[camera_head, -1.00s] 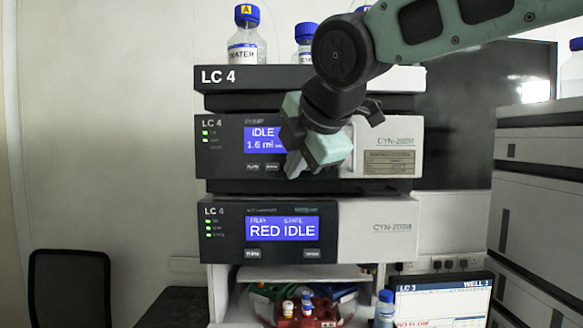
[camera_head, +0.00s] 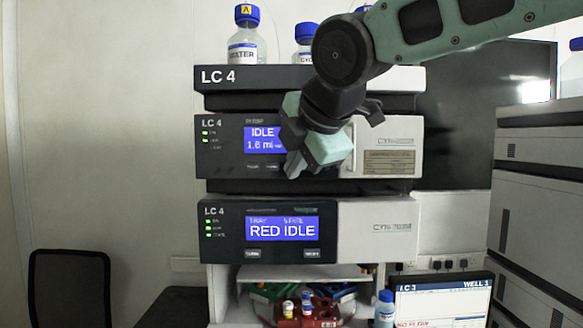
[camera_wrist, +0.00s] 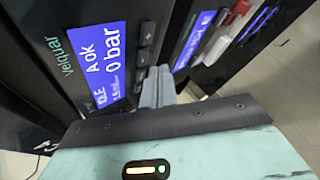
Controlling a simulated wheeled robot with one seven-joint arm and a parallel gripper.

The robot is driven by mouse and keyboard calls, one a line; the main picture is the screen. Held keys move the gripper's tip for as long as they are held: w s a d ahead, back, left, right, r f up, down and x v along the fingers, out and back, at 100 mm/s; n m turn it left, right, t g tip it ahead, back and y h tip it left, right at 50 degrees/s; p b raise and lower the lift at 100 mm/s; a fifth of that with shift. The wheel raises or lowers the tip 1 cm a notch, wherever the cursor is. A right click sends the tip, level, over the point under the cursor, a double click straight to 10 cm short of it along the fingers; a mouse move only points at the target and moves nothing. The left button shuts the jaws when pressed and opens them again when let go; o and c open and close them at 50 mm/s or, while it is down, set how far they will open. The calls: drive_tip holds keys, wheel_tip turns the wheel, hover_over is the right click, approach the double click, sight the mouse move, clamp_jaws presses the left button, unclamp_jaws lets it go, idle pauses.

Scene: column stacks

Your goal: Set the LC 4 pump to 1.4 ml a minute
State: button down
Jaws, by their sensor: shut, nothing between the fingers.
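The LC 4 pump (camera_head: 222,158) is the upper module of the stack. Its blue display (camera_head: 258,140) reads IDLE and 1.6 ml. In the wrist view the display (camera_wrist: 88,65) also reads A ok and 0 bar. A column of small dark buttons (camera_wrist: 143,56) sits beside it, one marked with a plus. My gripper (camera_head: 292,165) is in front of the pump's face, covering the right part of the display and the buttons there. In the wrist view my closed, empty fingers (camera_wrist: 158,88) are close to the lower end of the button column; contact cannot be told.
The module below (camera_head: 375,230) has a display reading RED IDLE. Bottles (camera_head: 243,50) stand on top of the stack. A red vial tray (camera_head: 318,315) lies underneath. A monitor (camera_head: 440,303) stands at lower right, and another stack (camera_head: 535,170) is at right.

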drive_tip(key=shift+w, duration=0.45)
drive_tip(key=shift+w+p, duration=0.4)
drive_tip(key=shift+p, duration=0.1)
idle(0.6)
drive_tip(key=shift+s, duration=0.1)
drive_tip(key=shift+s+b, duration=0.3)
drive_tip(key=shift+s, duration=0.4)
drive_tip(key=s+b, duration=0.1)
drive_tip(key=s, duration=0.4)
drive_tip(key=shift+a+b, duration=0.1)
drive_tip(key=shift+b, duration=0.25)
idle(0.6)
